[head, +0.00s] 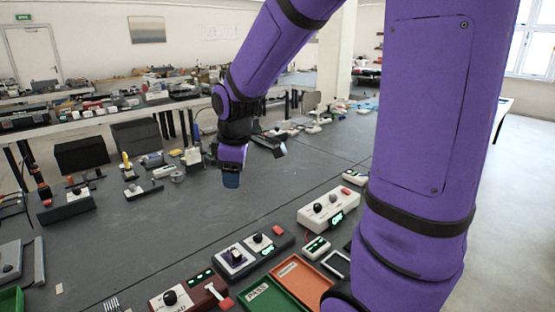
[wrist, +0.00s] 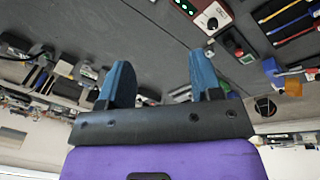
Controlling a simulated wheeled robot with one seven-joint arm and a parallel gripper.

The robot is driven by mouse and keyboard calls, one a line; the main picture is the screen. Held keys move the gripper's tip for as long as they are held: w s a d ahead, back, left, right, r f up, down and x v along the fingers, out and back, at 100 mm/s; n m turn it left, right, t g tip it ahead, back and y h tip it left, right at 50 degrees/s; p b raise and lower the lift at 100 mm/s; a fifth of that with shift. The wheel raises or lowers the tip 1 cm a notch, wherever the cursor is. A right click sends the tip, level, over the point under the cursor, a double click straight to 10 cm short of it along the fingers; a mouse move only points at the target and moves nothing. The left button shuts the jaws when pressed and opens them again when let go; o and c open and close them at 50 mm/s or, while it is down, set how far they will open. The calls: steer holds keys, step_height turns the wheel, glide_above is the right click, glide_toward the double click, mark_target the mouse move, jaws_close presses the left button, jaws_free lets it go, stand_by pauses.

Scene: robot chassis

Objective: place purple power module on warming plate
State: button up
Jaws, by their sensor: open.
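My gripper (head: 231,181) hangs above the grey bench, well behind the row of devices at the front. In the wrist view my gripper (wrist: 162,78) has its two blue fingers apart, with nothing between them. A small block with a purple edge, pale face and black knob (head: 235,257), which looks like the purple power module, sits at the left part of a long dark device (head: 287,241). This device has a white knob panel, a green display and a red button. I cannot tell for sure which device is the warming plate.
A green tray (head: 257,299) and an orange tray (head: 300,279) lie at the front. A white knob box (head: 320,215) stands right of the dark device, a red one (head: 203,297) left of it. Other devices line the left and back. The bench's middle is clear.

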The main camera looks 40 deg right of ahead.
steer(key=s+a+r+m+t, duration=0.1)
steer(key=s+r+m, duration=0.3)
steer(key=s, duration=0.5)
steer(key=s+a+r+m+t, duration=0.1)
steer(key=s+r+m, duration=0.4)
steer(key=s, duration=0.5)
steer(key=shift+s+a+r+t+y, duration=0.15)
steer(key=shift+a+r+t+y, duration=0.15)
steer(key=shift+a+r, duration=0.6)
steer(key=shift+o, duration=0.4)
